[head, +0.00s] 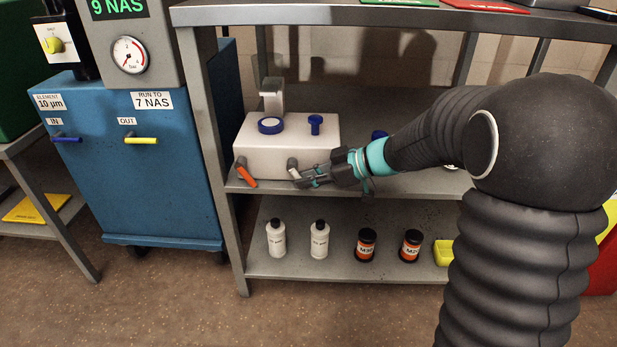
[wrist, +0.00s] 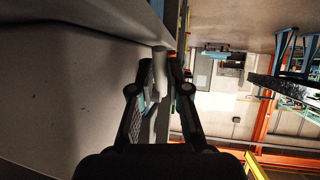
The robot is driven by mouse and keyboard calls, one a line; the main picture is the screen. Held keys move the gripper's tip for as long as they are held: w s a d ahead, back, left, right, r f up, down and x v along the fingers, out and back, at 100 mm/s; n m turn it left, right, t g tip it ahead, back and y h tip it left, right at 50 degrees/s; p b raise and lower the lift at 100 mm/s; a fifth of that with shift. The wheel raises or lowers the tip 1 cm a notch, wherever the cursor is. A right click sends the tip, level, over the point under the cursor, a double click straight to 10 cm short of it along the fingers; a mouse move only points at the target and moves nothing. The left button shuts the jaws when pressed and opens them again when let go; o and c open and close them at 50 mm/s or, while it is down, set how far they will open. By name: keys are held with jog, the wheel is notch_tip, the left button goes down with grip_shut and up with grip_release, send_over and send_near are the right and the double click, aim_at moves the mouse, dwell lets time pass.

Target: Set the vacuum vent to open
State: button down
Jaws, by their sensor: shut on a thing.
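A white box-shaped unit (head: 262,145) stands on the middle shelf. Two levers are on its front: an orange one (head: 246,176) at the left and a pale grey-white one (head: 294,172) to its right. No label is readable, so I cannot tell from lettering which is the vacuum vent. My gripper (head: 305,180) reaches in from the right and is shut on the pale lever, which slants down to the right. In the wrist view the pale lever (wrist: 159,68) sits between my two fingers (wrist: 160,88), beside the unit's pale wall (wrist: 70,90). The fingertips partly hide it.
Blue knobs (head: 271,125) top the unit. White bottles (head: 319,240), dark jars with orange labels (head: 366,246) and a yellow bin (head: 444,252) stand on the shelf below. A blue cabinet (head: 130,180) stands left of the rack, whose upright post (head: 212,150) is near the unit.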

jog(key=c, duration=1.4)
grip_release()
jog(key=shift+c, duration=0.2)
jog(key=v, duration=1.2)
